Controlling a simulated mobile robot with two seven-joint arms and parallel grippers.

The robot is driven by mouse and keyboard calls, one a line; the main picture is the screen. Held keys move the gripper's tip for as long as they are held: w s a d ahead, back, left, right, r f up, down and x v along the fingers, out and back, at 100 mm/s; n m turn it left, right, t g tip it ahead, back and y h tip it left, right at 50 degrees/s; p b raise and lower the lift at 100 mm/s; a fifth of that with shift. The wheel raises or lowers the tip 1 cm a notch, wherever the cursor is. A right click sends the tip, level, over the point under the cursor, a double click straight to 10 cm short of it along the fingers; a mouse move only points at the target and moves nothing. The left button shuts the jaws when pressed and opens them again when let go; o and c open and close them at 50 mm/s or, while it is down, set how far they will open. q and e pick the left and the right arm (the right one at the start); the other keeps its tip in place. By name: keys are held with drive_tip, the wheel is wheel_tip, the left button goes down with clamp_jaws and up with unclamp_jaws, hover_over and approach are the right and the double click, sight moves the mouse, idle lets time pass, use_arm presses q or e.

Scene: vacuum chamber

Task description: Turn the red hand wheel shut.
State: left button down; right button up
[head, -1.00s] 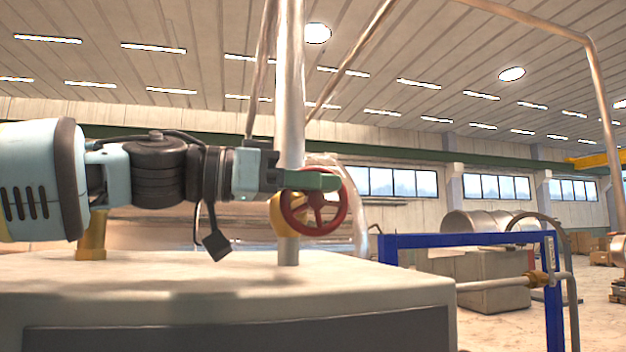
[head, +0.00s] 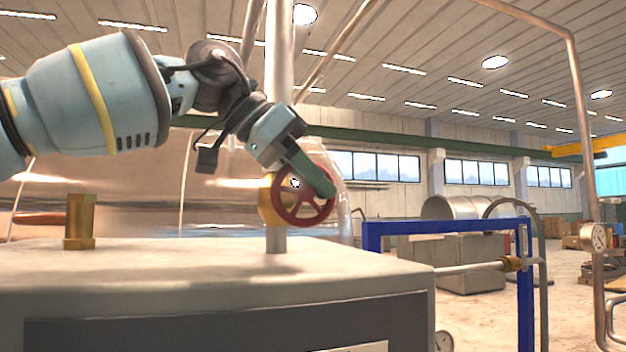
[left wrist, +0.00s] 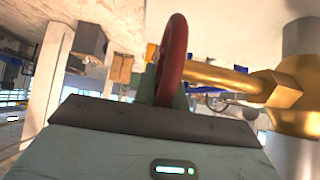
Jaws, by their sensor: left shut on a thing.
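The red hand wheel (head: 289,216) stands on a brass valve body (head: 267,202) on the vertical grey pipe, above the pale cabinet top. My left gripper (head: 325,187) reaches down to the right across the wheel and is shut on its rim at the upper right. In the left wrist view the wheel (left wrist: 174,55) shows edge-on between the green fingers, with the brass stem (left wrist: 225,80) running right from it. The gripper hides part of the rim. My right gripper is in neither view.
The pale cabinet top (head: 180,270) lies below the wheel, with a brass fitting (head: 80,222) standing on it at left. A blue frame (head: 440,227) stands to the right. A large shiny vessel (head: 130,190) is behind. The floor at the far right has some free room.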

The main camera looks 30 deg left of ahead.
use_arm(q)
drive_tip(key=shift+w+f+g+y, duration=0.1)
drive_tip(key=shift+f+g+y, duration=0.05)
drive_tip(key=shift+g+y, duration=0.3)
idle(0.4)
drive_tip(key=c, duration=1.4)
unclamp_jaws()
drive_tip(key=shift+d, duration=0.1)
drive_tip(key=shift+c, duration=0.2)
drive_tip(key=v, duration=0.7)
drive_tip(key=shift+r, duration=0.4)
